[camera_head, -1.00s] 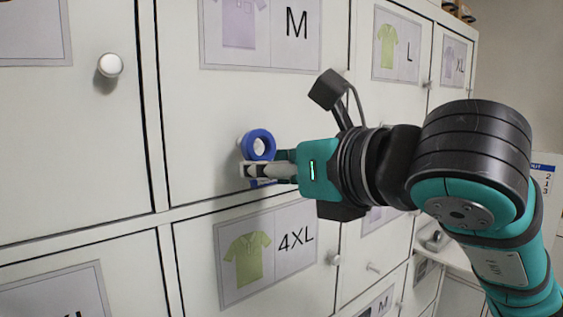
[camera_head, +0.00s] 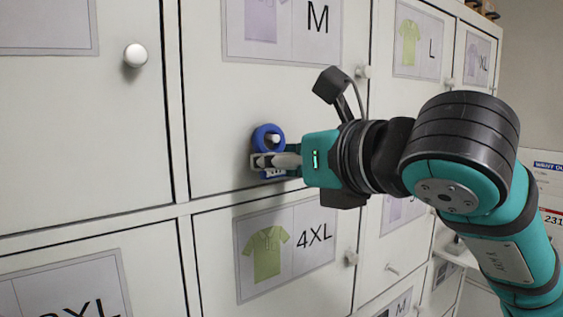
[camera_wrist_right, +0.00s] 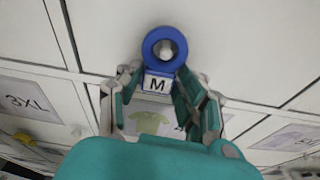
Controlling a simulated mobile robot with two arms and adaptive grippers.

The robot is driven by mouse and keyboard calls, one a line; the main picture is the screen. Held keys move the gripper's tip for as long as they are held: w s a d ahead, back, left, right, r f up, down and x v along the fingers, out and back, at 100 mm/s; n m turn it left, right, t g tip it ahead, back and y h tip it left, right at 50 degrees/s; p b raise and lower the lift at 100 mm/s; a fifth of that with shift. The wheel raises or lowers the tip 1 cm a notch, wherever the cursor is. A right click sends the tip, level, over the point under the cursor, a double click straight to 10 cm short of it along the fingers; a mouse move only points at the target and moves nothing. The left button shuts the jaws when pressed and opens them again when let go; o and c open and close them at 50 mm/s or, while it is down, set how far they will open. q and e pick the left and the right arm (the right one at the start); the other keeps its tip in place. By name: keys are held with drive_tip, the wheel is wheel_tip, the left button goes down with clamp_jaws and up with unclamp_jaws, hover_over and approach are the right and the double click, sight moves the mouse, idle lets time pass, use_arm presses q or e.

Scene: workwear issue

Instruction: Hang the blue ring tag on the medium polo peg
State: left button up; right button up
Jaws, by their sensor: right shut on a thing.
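The blue ring tag (camera_head: 260,140) has a round blue ring and a white label marked M (camera_wrist_right: 157,83). My right gripper (camera_head: 275,162) is shut on the tag's label part, below the ring. It also shows in the right wrist view (camera_wrist_right: 162,95), its fingers on both sides of the label. A pale peg (camera_head: 273,139) on the door under the purple polo M sign (camera_head: 283,25) shows in the ring's hole, also in the right wrist view (camera_wrist_right: 166,48). The ring appears to be around the peg, close to the door. My left gripper is not in view.
Below is a door with a green polo 4XL sign (camera_head: 287,250). A green polo L sign (camera_head: 418,40) is to the right. White round knobs stick out nearby, one at the upper left (camera_head: 135,55) and one right of the M sign (camera_head: 363,72).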

drive_tip(key=o, duration=0.9)
drive_tip(key=shift+s, duration=0.1)
